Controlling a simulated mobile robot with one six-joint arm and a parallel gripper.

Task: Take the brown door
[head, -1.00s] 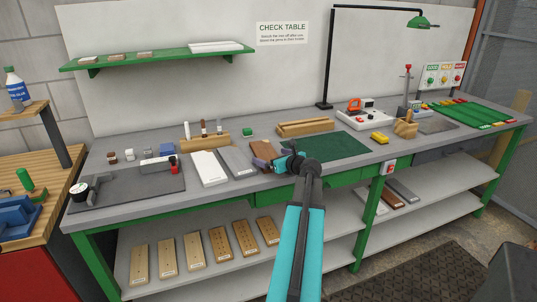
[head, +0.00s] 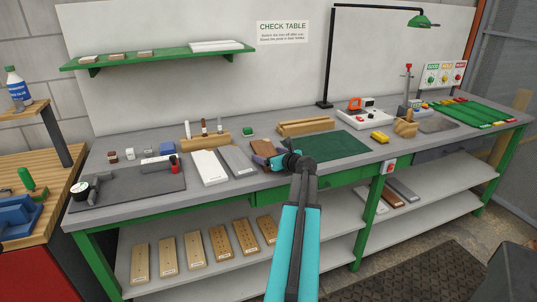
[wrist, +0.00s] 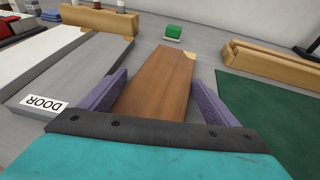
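The brown door (wrist: 160,80) is a flat brown board lying on the grey table, with a pale patch at its far right corner. In the head view the brown door (head: 262,147) is partly hidden behind my gripper (head: 270,160). In the wrist view my gripper (wrist: 160,84) is open, its two purple fingers spread to the left and right of the board. There seems to be a gap at each side. The near end of the board is hidden by the gripper body. I cannot tell how far down the fingers reach.
A grey board (head: 238,160) labelled DOOR and a white board (head: 208,167) lie close to the left. A green mat (head: 335,146) lies to the right. A wooden rail (head: 305,126) and a small green block (wrist: 173,32) are behind.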

